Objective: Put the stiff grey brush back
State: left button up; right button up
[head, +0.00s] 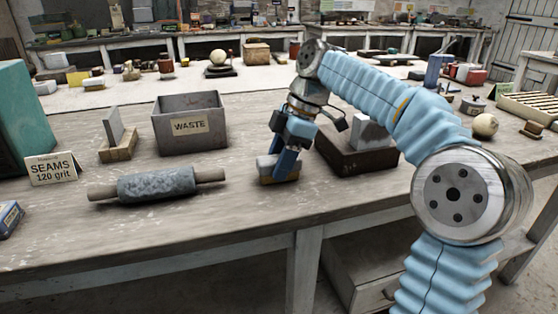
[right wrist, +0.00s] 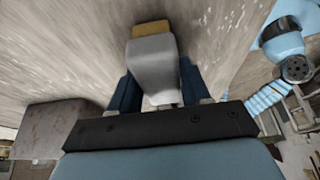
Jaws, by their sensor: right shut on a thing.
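My right gripper (head: 277,166) points down over the front of the worktable. It is shut on a grey block with a tan layer (head: 265,170), which seems to be the grey brush. In the right wrist view the brush (right wrist: 157,65) sits between the two dark blue fingers (right wrist: 157,98), its tan part at the far end. It is low, close to the tabletop; I cannot tell whether it touches. My left gripper is not in view.
A dark box (head: 352,163) with a pale grey block is just right of the gripper. A WASTE bin (head: 190,140), a grey roller (head: 155,185), a grey plate on a wooden base (head: 118,148) and a SEAMS card (head: 52,169) are left. Bare tabletop lies between roller and gripper.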

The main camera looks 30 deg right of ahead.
jog(key=shift+f, duration=0.25)
jog(key=o, duration=1.1)
jog(key=shift+v, duration=3.85)
jog(key=shift+w, duration=0.1)
